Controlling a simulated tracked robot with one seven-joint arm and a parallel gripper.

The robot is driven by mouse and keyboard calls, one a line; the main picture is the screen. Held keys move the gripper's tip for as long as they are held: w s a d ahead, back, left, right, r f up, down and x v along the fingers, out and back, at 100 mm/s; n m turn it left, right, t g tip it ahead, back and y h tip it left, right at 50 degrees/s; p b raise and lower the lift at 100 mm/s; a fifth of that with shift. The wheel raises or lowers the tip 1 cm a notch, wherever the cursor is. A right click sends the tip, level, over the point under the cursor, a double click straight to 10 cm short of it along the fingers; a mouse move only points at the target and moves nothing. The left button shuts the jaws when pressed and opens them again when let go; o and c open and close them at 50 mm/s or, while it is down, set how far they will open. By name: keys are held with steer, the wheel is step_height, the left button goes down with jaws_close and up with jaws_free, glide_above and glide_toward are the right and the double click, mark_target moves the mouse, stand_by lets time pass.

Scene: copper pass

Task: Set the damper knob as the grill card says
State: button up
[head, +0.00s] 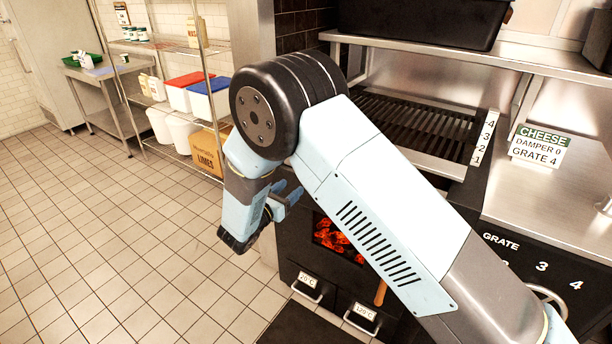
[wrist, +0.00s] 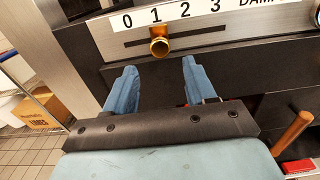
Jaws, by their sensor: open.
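The grill card (head: 538,146) stands on the steel counter at the right of the head view and reads CHEESE, DAMPER 0, GRATE 4. The damper knob (wrist: 159,47) is a brass knob on a dark slot under a white scale (wrist: 170,16). It sits below the 1. In the wrist view my gripper (wrist: 159,66) is open and empty, its two blue fingers apart, just below the knob and pointing towards it. The knob is between the fingers' lines but not held. In the head view my arm hides the damper scale and knob.
The grill grate (head: 415,125) and GRATE dial panel (head: 500,243) are to the right. Tiled floor (head: 110,235) at left is clear.

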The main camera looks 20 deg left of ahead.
steer(key=x, duration=0.9)
steer(key=shift+w+d, duration=0.1)
steer(key=shift+w, duration=0.2)
jaws_close()
